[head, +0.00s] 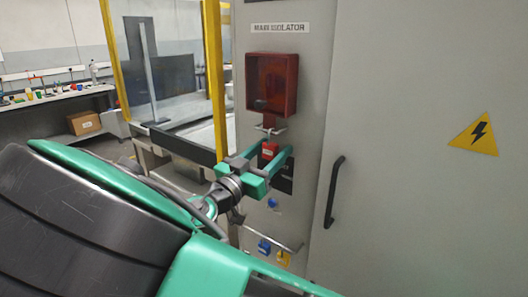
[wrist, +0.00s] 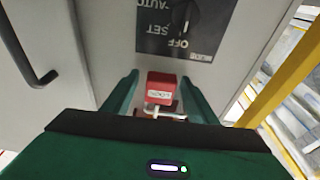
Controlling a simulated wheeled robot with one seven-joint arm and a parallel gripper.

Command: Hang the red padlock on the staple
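The red padlock (head: 269,150) is upright just below the pale metal staple (head: 270,129) on the cabinet's narrow panel. It also shows in the wrist view (wrist: 161,86), with a white label on its body. Its shackle end meets the staple there, but I cannot tell whether the shackle passes through it. My gripper (head: 273,147) is at the padlock, one green finger on each side. In the wrist view, my gripper (wrist: 161,79) is open, with a gap between each finger and the padlock.
A red isolator box (head: 271,84) sits above the staple. Below are a blue padlock (head: 264,246) and a yellow one (head: 284,258) near a metal rod. A black door handle (head: 333,190) stands to the right. A yellow-framed guard (head: 214,70) is on the left.

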